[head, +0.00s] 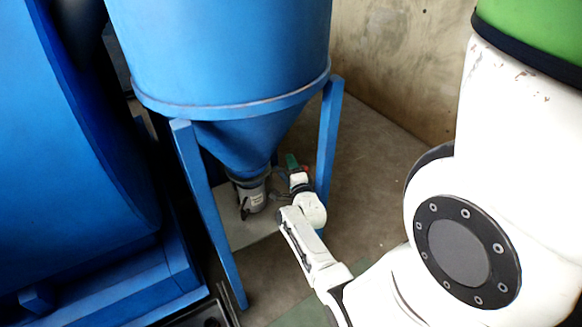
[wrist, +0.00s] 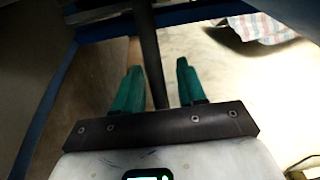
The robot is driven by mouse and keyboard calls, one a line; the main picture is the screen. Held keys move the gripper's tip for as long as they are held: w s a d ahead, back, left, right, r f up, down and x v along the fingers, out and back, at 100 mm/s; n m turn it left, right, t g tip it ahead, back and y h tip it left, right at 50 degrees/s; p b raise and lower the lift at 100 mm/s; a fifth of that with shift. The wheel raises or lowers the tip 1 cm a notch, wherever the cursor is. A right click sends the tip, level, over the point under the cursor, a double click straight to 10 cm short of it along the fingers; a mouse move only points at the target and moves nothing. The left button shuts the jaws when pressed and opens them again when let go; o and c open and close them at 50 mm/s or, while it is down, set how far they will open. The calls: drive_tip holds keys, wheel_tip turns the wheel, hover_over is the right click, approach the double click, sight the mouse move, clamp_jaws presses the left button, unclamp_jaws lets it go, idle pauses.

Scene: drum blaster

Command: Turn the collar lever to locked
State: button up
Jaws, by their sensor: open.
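The collar (head: 250,180) is a dark band at the bottom of the blue hopper's cone, above a grey canister (head: 252,198). A small dark handle-like part (head: 244,208) shows on the canister's left side; I cannot tell if it is the lever. My gripper (head: 291,160) is just right of the collar, apart from the cone in the picture. In the wrist view my gripper (wrist: 158,85) is open, with two green fingers spread. A dark bar (wrist: 150,55) runs down the picture between them; I cannot tell if it is the lever or if it touches them.
The blue hopper (head: 225,50) stands on blue legs (head: 328,135), one close beside my gripper. A large blue drum machine (head: 60,150) fills the left. Open concrete floor (head: 375,185) lies to the right, before a stained wall (head: 390,50). A striped bag (wrist: 255,25) shows in the wrist view.

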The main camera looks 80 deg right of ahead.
drive_tip(key=shift+c, duration=0.3)
clamp_jaws()
drive_tip(key=shift+a+r+g+p, duration=0.1)
drive_tip(key=shift+a+g+p, duration=0.2)
drive_tip(key=shift+p, duration=0.1)
drive_tip(key=g+p, duration=0.1)
drive_tip(key=a+m+p, duration=0.1)
drive_tip(key=p, duration=0.1)
drive_tip(key=shift+s+a+r+m+g+h, duration=0.1)
drive_tip(key=shift+s+a+m+g+h, duration=0.1)
drive_tip(key=shift+m+g+h, duration=0.15)
drive_tip(key=a+m+g+p, duration=0.3)
drive_tip(key=a+m+g, duration=0.3)
drive_tip(key=g, duration=0.3)
drive_tip(key=shift+w+a+f+g+h+p, duration=0.25)
drive_tip(key=shift+a+f+g+h+p, duration=0.1)
drive_tip(key=shift+a, duration=0.35)
